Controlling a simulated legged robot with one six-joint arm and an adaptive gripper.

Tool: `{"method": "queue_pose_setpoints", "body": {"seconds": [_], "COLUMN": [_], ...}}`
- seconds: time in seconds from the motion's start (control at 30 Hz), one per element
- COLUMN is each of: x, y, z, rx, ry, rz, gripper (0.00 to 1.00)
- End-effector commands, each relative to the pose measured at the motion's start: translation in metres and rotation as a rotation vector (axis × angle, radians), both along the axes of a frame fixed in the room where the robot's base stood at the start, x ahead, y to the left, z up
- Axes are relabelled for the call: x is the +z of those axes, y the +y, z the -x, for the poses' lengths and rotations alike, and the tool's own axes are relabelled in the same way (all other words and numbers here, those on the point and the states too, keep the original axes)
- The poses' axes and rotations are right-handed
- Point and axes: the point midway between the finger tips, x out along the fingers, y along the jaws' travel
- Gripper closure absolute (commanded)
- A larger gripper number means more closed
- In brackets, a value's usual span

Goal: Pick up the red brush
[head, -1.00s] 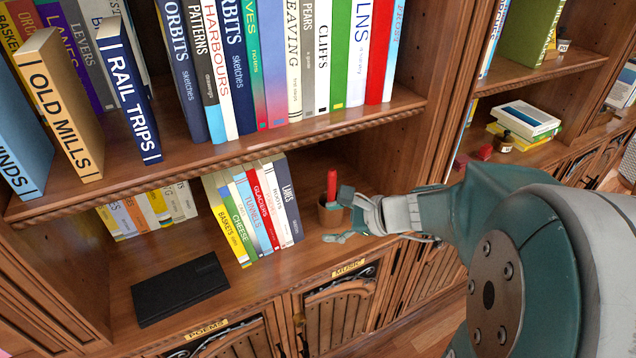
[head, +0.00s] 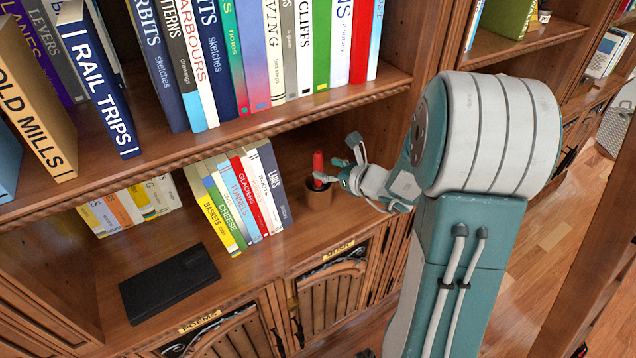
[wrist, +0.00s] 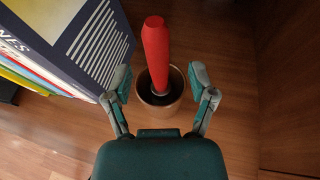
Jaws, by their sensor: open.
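The red brush (head: 318,163) stands handle up in a small brown cup (head: 318,196) on the lower shelf. In the wrist view the red handle (wrist: 156,55) rises from the dark mouth of the cup (wrist: 147,101) and leans slightly. My gripper (head: 338,165) is open at the cup's right side in the head view, close to the handle. In the wrist view my gripper (wrist: 160,82) has one finger on each side of the handle and cup, with visible gaps. The brush's lower end is hidden inside the cup.
A row of leaning books (head: 240,197) stands left of the cup; its end book (wrist: 75,40) is close to my left finger. A black flat case (head: 170,282) lies further left. The upper shelf (head: 230,130) overhangs, and a wooden side panel (wrist: 290,80) stands right.

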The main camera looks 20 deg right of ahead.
Motion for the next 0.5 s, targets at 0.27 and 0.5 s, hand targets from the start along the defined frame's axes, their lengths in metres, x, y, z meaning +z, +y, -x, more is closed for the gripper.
{"method": "queue_pose_setpoints", "body": {"seconds": [0.27, 0.5], "x": [-0.01, -0.01], "y": [0.014, 0.014], "z": [-0.029, -0.029], "rx": [0.002, 0.001], "ry": [0.001, 0.0], "rz": [0.0, 0.0], "gripper": [0.28, 0.36]}}
